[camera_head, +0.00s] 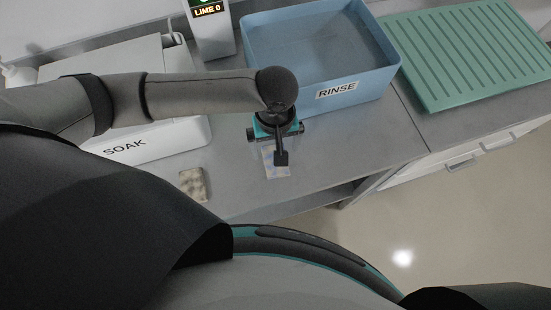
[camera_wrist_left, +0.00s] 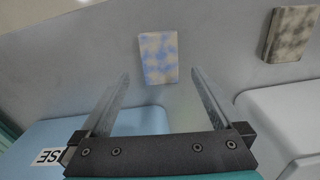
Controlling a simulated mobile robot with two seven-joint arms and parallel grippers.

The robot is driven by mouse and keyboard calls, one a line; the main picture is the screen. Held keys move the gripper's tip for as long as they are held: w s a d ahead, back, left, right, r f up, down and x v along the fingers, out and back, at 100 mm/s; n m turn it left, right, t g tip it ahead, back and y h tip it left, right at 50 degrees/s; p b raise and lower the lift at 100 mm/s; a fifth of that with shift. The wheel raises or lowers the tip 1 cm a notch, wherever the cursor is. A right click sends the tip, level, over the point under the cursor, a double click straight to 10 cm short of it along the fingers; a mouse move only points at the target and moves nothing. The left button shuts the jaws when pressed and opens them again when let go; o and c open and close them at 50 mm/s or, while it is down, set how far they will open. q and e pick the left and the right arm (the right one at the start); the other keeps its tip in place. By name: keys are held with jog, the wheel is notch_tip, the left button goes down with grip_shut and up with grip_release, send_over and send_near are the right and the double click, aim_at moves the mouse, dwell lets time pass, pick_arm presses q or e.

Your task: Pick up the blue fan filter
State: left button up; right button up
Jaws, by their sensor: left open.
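The blue fan filter (camera_wrist_left: 158,58) is a small pale rectangle with blue blotches, lying flat on the grey counter. In the head view the filter (camera_head: 278,171) lies near the counter's front edge, partly hidden under my left gripper (camera_head: 273,152). In the left wrist view my left gripper (camera_wrist_left: 160,74) is open and empty, its two fingers pointing toward the filter. The filter shows between and just beyond the fingertips; the height gap is hard to judge. My right gripper is not in view.
A grey-brown blotched filter (camera_head: 193,185) lies to the left; it also shows in the left wrist view (camera_wrist_left: 289,34). The white SOAK container (camera_head: 150,146) and blue RINSE tub (camera_head: 375,82) stand behind. A green ribbed rack (camera_head: 480,50) is at right.

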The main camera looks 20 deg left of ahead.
pick_arm(q)
notch_tip(320, 180, down, 5)
jog(key=shift+s+f+b, duration=0.1)
jog(key=shift+f+b, duration=0.05)
jog(key=shift+b, duration=0.3)
jog(key=c, duration=1.3)
